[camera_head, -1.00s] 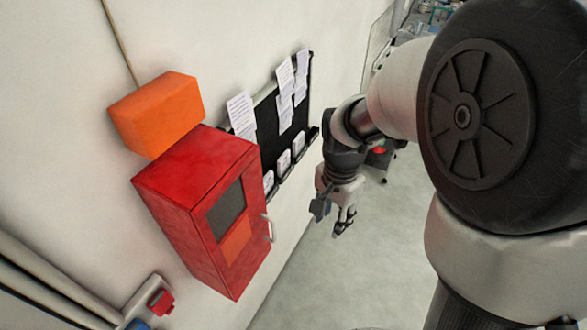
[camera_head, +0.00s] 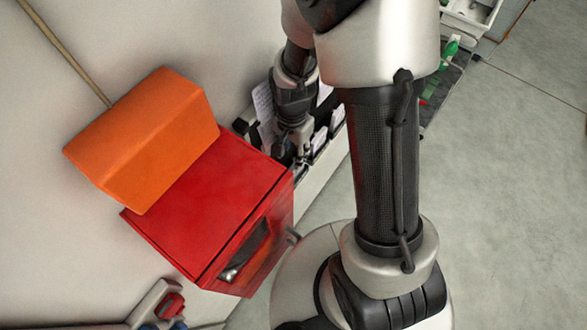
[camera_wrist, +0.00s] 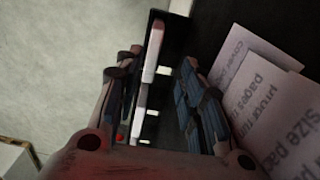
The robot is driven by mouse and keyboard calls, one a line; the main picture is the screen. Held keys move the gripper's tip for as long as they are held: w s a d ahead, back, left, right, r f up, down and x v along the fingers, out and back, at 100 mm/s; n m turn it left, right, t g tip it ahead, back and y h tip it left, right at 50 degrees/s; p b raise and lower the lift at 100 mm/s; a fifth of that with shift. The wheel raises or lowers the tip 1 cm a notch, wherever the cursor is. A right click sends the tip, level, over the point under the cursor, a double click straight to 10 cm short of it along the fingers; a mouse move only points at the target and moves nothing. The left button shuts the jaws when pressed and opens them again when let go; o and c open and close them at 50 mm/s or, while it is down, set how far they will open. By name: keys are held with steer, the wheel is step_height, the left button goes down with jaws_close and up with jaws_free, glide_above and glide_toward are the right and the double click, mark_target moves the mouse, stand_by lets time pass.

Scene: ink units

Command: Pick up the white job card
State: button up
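Several white cards with print lie against the black wall rack, and I cannot tell which one is the job card. In the wrist view a white card (camera_wrist: 153,48) shows edge-on between the fingers of my gripper (camera_wrist: 159,66). The fingers stand apart on either side of it; contact is not clear. Printed cards (camera_wrist: 262,98) overlap to the right of the fingers. In the head view my gripper (camera_head: 291,150) is at the rack, partly hidden by my arm and the red cabinet. A white card (camera_head: 263,104) shows left of my wrist, others to its right.
A red cabinet (camera_head: 205,200) with an orange block (camera_head: 145,140) on top juts from the wall close to my gripper. Low on the wall is a red switch (camera_head: 170,305). A dark surface with green items (camera_head: 450,48) stands at upper right. The floor at right is clear.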

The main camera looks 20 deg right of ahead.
mark_target(295, 173)
steer(key=shift+s+d+f, duration=0.1)
steer(key=shift+s+f, duration=0.15)
steer(key=shift+s, duration=0.5)
steer(key=f, duration=0.4)
steer(key=shift+w+d+f+p, duration=0.15)
steer(key=shift+w+f+p, duration=0.15)
steer(key=shift+w+p, duration=0.1)
steer(key=shift+s+f, duration=0.2)
steer(key=shift+f, duration=0.1)
steer(key=shift+w, duration=0.1)
steer(key=shift+c, duration=0.7)
jaws_close()
